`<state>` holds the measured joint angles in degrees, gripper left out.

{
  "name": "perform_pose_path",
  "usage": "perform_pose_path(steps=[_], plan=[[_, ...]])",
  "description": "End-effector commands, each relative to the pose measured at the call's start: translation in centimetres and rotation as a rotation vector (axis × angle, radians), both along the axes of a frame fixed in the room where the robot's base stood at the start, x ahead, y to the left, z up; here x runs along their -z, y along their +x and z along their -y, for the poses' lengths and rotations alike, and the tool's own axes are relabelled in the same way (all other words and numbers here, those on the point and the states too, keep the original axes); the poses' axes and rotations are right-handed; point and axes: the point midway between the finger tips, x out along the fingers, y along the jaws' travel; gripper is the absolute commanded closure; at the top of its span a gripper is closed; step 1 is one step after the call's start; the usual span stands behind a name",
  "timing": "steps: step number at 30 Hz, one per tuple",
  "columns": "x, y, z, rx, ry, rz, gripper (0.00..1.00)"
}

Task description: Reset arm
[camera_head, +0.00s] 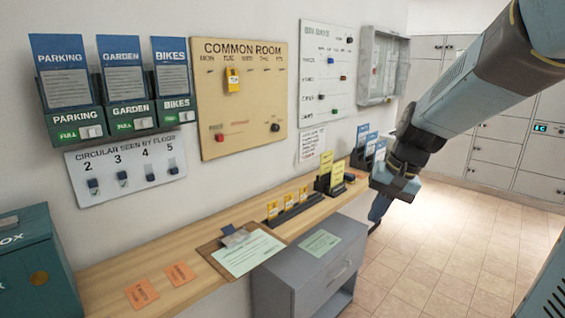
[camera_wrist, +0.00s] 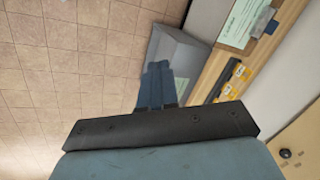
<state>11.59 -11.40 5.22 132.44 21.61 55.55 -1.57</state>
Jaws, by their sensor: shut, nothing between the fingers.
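My gripper (camera_head: 378,212) hangs at the end of my arm, right of the middle in the head view. It points down over the open floor in front of the shelf. In the wrist view my gripper (camera_wrist: 157,85) shows its blue-grey fingers together, with nothing between them. From there the fingers overlap the view of the grey cabinet (camera_wrist: 178,52). My gripper appears apart from the shelf and the cabinet. The arm comes in from the upper right of the head view.
A wooden shelf (camera_head: 205,250) runs along the wall with a clipboard (camera_head: 241,247), orange cards and yellow card holders. The grey cabinet (camera_head: 308,268) stands below it. Boards, including the Common Room board (camera_head: 240,110), hang above. Tiled floor (camera_head: 440,240) is clear at right.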

Motion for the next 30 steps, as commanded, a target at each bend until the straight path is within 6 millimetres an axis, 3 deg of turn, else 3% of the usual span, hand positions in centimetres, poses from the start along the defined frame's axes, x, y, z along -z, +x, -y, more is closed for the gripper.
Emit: perform_pose_path(steps=[9,18,24,30], plan=[[-3.8,-6.1,0.5,-0.101,-0.163,0.168,1.0],[-6.0,-11.2,1.6,-0.176,-0.295,0.323,1.0],[-6.6,-13.2,2.1,-0.203,-0.345,0.389,1.0],[-6.7,-13.7,2.3,-0.21,-0.358,0.404,1.0]])
